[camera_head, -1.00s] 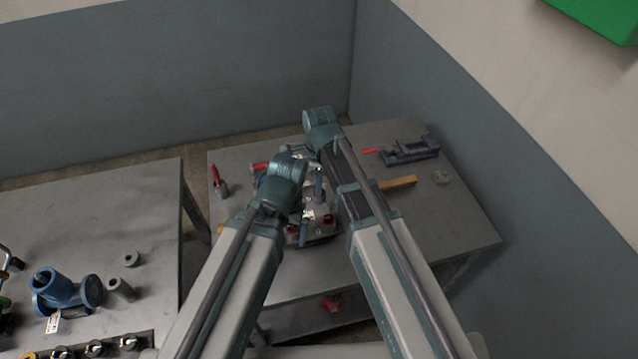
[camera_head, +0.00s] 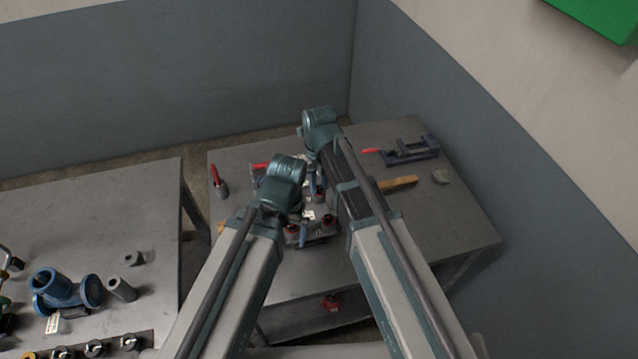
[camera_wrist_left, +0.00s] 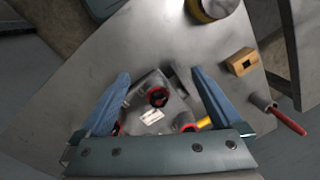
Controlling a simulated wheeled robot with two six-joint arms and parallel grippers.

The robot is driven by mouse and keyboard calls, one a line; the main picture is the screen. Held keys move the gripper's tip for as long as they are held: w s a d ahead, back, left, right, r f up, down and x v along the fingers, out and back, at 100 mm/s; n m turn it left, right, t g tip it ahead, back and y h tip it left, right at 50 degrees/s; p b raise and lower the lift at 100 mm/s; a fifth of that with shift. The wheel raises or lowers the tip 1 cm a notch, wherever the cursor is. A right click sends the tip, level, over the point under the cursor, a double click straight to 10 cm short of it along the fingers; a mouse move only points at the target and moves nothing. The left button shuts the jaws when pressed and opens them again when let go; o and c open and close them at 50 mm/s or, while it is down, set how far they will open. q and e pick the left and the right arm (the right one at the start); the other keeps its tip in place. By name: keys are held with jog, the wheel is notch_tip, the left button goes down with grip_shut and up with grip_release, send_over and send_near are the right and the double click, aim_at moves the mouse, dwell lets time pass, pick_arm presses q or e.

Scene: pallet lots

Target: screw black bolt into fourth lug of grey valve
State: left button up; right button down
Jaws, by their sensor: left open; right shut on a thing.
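The grey valve (camera_wrist_left: 141,112) lies on the far table, with red-ringed lugs (camera_wrist_left: 157,96) and a white label on top. It also shows in the head view (camera_head: 318,238), partly covered by my arms. My left gripper (camera_wrist_left: 160,95) is open, its two blue fingers on either side of the valve with visible gaps. In the head view my left gripper (camera_head: 309,211) is over the valve. My right arm reaches in behind the left one, but its fingers are hidden behind its wrist. I cannot make out the black bolt, nor which lug is the fourth.
A red-handled tool stands in a holder (camera_head: 222,190) at the table's left. A blue valve (camera_head: 60,291) is on the left table. The far table's right front is clear.

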jog(key=c, duration=0.8)
grip_release()
jog(key=n, duration=1.7)
jog(key=shift+n, duration=0.4)
jog(key=n, duration=0.6)
